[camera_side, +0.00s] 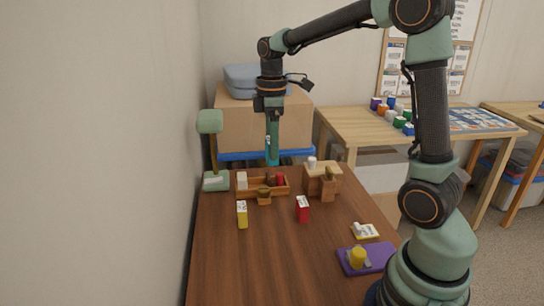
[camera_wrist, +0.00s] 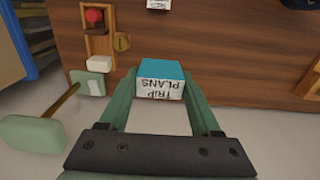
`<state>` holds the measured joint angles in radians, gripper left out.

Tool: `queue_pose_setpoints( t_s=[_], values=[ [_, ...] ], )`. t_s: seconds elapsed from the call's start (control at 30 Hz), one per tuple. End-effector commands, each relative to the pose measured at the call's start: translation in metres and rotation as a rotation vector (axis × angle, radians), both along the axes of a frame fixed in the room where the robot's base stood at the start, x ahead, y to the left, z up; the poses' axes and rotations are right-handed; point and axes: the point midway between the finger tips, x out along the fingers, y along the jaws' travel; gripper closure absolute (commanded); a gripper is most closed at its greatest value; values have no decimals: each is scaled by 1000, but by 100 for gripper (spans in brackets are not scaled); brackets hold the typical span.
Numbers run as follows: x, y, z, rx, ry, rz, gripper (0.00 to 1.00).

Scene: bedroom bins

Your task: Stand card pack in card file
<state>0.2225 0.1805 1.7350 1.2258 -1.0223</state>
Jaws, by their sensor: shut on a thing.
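My gripper (camera_side: 272,155) is shut on a card pack with a teal top and a white side lettered "TRIP PLANS" (camera_wrist: 160,78). In the side view only a little teal shows at the fingertips. In the wrist view the pack is between both fingers, clear of other things. A low wooden box with compartments (camera_side: 249,193), which looks like the card file, stands on the far part of the table. It also shows at upper left in the wrist view (camera_wrist: 85,39). It holds a white item and a red item. A brass-coloured piece is on its front.
A yellow pack (camera_side: 242,215) and a red pack (camera_side: 302,210) stand on the table (camera_side: 265,265). A green lamp (camera_side: 215,182) is left of the box and wooden blocks (camera_side: 322,182) are right. A purple tray (camera_side: 368,262) is at the front right. The front left is clear.

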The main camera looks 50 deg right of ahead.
Motion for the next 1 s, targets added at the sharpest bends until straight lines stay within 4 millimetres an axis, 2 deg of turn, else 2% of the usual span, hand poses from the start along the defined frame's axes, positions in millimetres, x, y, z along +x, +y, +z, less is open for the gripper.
queue_pose_setpoints(
  t_s=[0.47,0.67,1.0],
  values=[
    [4,-2,0,0,1,-1,92],
    [33,-17,-10,1,4,-4,92],
    [99,-58,-52,1,4,-11,92]
  ],
)
